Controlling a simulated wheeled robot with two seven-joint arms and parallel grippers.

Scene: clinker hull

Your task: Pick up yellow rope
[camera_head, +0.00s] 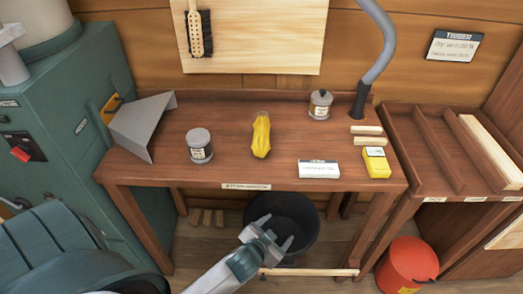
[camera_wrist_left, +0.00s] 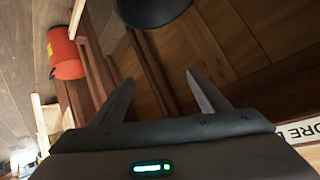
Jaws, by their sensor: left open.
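The yellow rope (camera_head: 261,137) appears as a long yellow bundle lying on the middle of the brown workbench (camera_head: 225,165) in the head view. My left gripper (camera_head: 277,231) is open and empty, in front of the bench's front edge and below the rope in the picture, over a dark bucket. The gap between its fingers also shows in the left wrist view (camera_wrist_left: 161,82), with nothing between them. The rope is not seen in the left wrist view. My right gripper is not in view.
A grey can (camera_head: 199,146) stands left of the rope, with a metal scoop (camera_head: 143,124) beyond. A lidded jar (camera_head: 320,104), white box (camera_head: 319,169) and yellow box (camera_head: 376,163) are to the right. The dark bucket (camera_head: 284,222) and red bucket (camera_head: 407,264) stand below.

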